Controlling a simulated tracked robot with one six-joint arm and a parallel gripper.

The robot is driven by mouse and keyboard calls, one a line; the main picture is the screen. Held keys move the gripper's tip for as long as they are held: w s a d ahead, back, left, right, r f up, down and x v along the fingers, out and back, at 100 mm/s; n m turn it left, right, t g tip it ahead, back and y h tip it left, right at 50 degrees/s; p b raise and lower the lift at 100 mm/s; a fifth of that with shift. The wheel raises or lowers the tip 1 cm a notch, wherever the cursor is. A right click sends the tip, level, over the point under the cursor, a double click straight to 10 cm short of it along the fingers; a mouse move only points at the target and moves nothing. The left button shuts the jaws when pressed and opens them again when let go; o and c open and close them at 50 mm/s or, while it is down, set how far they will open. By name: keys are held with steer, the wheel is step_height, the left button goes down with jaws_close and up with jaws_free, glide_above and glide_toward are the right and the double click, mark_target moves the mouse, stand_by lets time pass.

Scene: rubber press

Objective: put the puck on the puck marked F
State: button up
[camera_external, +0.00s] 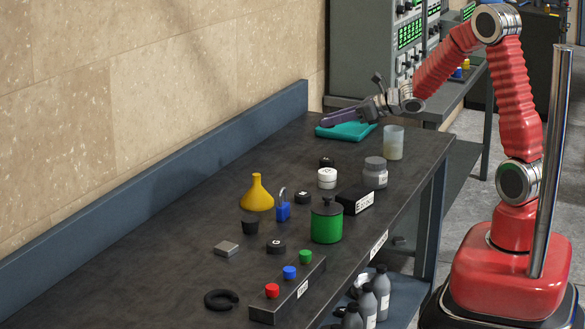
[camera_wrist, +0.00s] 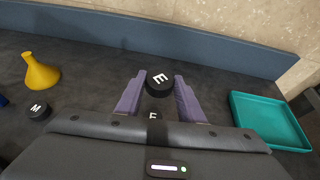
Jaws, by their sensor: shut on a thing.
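My gripper's purple fingers (camera_wrist: 160,95) are shut on a black puck marked E (camera_wrist: 158,83), held near the fingertips. Below it in the wrist view, between the fingers, a second dark puck (camera_wrist: 153,117) shows a small white letter that looks like F. This puck is partly hidden and seems to be on the bench, below the held one. In the external view my gripper (camera_external: 336,118) is above the far part of the bench, near the teal tray. The held puck cannot be made out there.
A teal tray (camera_wrist: 235,98) lies to the right in the wrist view; a yellow funnel (camera_wrist: 40,72) and a puck marked M (camera_wrist: 38,111) are left. White pieces (camera_external: 327,183), a grey jar (camera_external: 375,178) and a beaker (camera_external: 393,155) stand nearby. A blue-grey ledge (camera_external: 200,160) backs the bench.

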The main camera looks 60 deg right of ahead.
glide_above(333, 159)
steer(key=shift+s+a+f, duration=0.1)
steer(key=shift+f, duration=1.45)
steer(key=shift+a+f, duration=0.1)
steer(key=shift+f, duration=1.45)
steer(key=shift+f, duration=1.9)
steer(key=o, duration=1)
